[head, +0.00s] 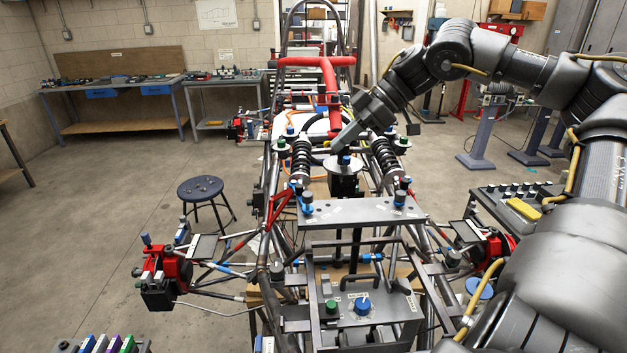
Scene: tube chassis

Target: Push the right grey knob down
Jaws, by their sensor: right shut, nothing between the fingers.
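Two grey-bodied knobs with blue on them stand on the dark grey front plate (340,212) of the tube chassis: the right knob (399,198) and the left knob (308,203). The right knob looks upright. I cannot tell whether either knob is pressed in. My right gripper (340,146) reaches in from the upper right and points down to the left. It is shut and empty, near the blue-topped dark cylinder (344,183) in the middle of the chassis. It is farther back and to the left of the right knob, apart from it. My left gripper is not in view.
Coil-over shocks stand on the left (301,160) and right (383,156) of the cylinder. A red tube frame (327,65) rises behind. A lower panel (350,305) carries green and blue knobs. A stool (205,190) stands on open floor at left.

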